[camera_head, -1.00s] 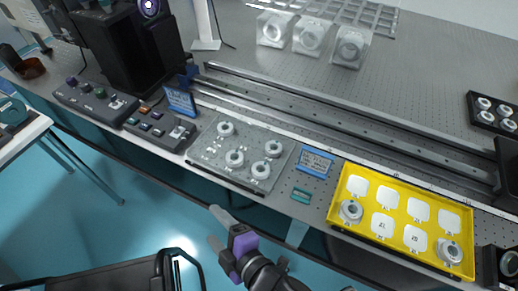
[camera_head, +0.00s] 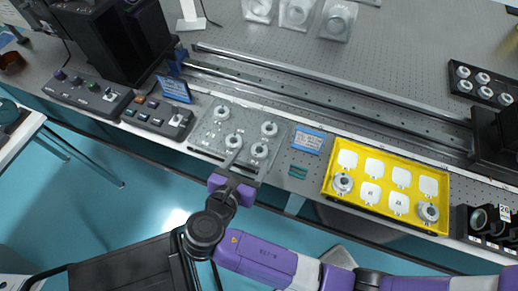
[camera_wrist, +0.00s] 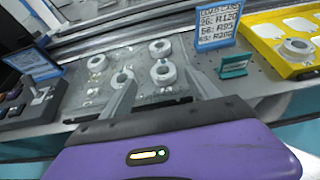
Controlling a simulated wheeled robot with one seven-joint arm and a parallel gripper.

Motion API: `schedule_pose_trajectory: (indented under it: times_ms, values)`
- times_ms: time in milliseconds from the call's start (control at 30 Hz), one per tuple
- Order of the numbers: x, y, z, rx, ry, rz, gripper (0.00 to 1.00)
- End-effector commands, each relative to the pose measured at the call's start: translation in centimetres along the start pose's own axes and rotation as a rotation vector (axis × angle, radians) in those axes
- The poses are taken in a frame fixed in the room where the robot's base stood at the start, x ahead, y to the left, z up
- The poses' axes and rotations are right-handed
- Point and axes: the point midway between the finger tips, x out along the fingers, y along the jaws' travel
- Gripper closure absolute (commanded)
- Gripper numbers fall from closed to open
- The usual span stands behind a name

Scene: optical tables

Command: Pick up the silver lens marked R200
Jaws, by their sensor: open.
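Several silver ring-shaped lenses stand on a clear-grey plate (camera_head: 206,137): back left (camera_head: 222,112), back right (camera_head: 269,128), front left (camera_head: 233,140) and front right (camera_head: 259,150). Their markings are too small to read, so I cannot tell which is R200. My gripper (camera_head: 233,160) is open and empty at the plate's front edge. In the wrist view, its fingers (camera_wrist: 160,72) reach over the plate, with the front-right lens (camera_wrist: 163,71) between them in the picture. The front-left lens (camera_wrist: 122,79) appears beside the left fingertip. A blue sign (camera_wrist: 217,27) lists R120, R95 and apparently R200.
A yellow tray (camera_head: 384,213) with white pads and two ring-shaped mounts (camera_head: 342,183) (camera_head: 428,212) stands right of the plate. Control boxes (camera_head: 158,117) stand to the left. Long rails (camera_head: 330,103) run behind.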

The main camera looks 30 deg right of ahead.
Motion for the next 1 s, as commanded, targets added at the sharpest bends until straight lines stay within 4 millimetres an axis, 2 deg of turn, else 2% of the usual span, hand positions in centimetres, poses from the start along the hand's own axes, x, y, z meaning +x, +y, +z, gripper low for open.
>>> schedule_pose_trajectory:
  times_ms: [400,533,733,767,1000]
  values:
    - [5.1,-0.5,-0.5,0.002,0.002,0.000,0.30]
    - [5.9,-0.5,-0.6,0.002,0.003,0.001,0.30]
    - [6.0,-0.6,-0.8,0.002,0.005,0.000,0.30]
    - [6.0,-0.6,-0.8,0.002,0.006,0.000,0.34]
    - [6.0,-0.5,-1.0,0.001,0.008,0.002,0.81]
